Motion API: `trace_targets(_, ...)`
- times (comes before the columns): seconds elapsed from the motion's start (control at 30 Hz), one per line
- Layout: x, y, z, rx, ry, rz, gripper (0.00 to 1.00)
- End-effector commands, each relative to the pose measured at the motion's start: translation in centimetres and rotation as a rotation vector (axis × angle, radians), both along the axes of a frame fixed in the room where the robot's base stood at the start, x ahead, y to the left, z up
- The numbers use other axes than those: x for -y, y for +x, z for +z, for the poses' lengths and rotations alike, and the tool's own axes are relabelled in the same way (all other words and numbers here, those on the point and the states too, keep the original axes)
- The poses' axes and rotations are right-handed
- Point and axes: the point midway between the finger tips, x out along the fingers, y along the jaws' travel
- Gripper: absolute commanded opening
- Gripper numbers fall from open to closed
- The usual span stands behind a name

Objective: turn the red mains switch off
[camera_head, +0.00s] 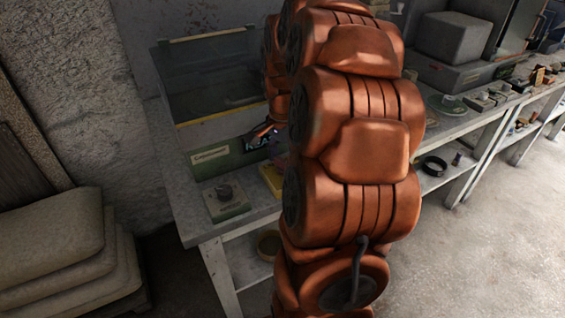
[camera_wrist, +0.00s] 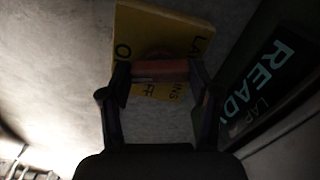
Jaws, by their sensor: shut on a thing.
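The red mains switch (camera_wrist: 158,72) shows in the wrist view, mounted on a yellow plate (camera_wrist: 135,28) with black lettering, partly covered; an "O" and "FF" can be read. My gripper (camera_wrist: 159,78) has one dark finger on each side of the red switch and is shut on it. The switch's exact position is hard to tell in the dim light. In the head view a part of the yellow plate (camera_head: 271,180) shows at the bench beside my arm. My arm hides the switch and gripper there.
A dark display (camera_wrist: 268,68) reading "READY" stands right of the plate in the wrist view. In the head view, a green unit (camera_head: 215,160), a box with a black knob (camera_head: 226,202) and a glass-sided tank (camera_head: 210,85) stand close by on the bench.

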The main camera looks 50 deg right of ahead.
Motion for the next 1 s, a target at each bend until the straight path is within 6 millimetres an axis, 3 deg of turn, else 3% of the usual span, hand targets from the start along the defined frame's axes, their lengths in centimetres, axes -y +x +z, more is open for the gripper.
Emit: trace_targets(1.0,0.02,0.21,0.07,0.005,-0.006,0.958,0.28)
